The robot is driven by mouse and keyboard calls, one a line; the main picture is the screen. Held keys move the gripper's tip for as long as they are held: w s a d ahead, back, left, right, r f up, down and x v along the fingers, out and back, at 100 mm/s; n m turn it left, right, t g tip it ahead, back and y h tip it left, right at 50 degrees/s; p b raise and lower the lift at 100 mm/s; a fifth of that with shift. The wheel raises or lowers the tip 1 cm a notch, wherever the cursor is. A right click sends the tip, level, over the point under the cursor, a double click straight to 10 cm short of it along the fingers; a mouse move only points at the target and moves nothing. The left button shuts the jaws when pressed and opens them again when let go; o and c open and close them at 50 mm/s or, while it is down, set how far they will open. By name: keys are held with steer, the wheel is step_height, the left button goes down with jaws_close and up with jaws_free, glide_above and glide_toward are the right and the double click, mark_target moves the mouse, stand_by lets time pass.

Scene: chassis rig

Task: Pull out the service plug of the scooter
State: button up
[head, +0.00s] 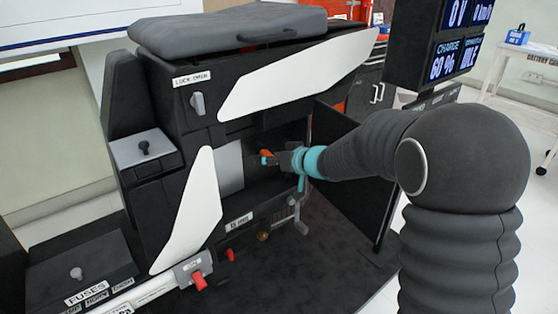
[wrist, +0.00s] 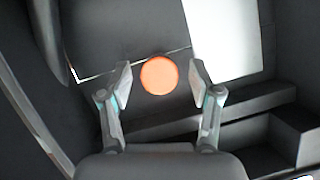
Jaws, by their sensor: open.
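The scooter (head: 150,95) is a black body with white panels and a grey seat, with an open compartment in its side. An orange plug (head: 266,153) shows inside the compartment, at the tip of my gripper (head: 272,160). In the wrist view the orange round top of the plug (wrist: 159,75) lies between the two fingertips. My gripper (wrist: 162,78) is open, with a gap visible on each side of the plug. Whether the plug is seated or loose cannot be told.
The compartment's black door (head: 340,180) stands open to the right, below my arm. A grey-white block (head: 229,167) is left of the plug. A red-handled lever (head: 198,280) is at the lower front. A display (head: 450,45) stands at the upper right.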

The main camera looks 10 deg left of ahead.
steer(key=shift+w+a+f, duration=0.15)
steer(key=shift+w+a, duration=0.05)
steer(key=shift+a, duration=0.1)
jaws_close()
steer(key=shift+d, duration=0.1)
steer(key=shift+s+d+f, duration=0.15)
steer(key=shift+s+d, duration=0.7)
steer(key=shift+d, duration=0.05)
steer(key=shift+s+d+f, duration=0.1)
steer(key=shift+s+d, duration=0.7)
steer(key=shift+d, duration=0.1)
steer(key=shift+p, duration=0.3)
steer(key=shift+s+d+f+p, duration=0.15)
steer(key=shift+s+d+p, duration=0.05)
steer(key=shift+s+d, duration=0.7)
steer(key=shift+s+d+f+p, duration=0.15)
steer(key=shift+s+d, duration=0.6)
steer(key=shift+d, duration=0.2)
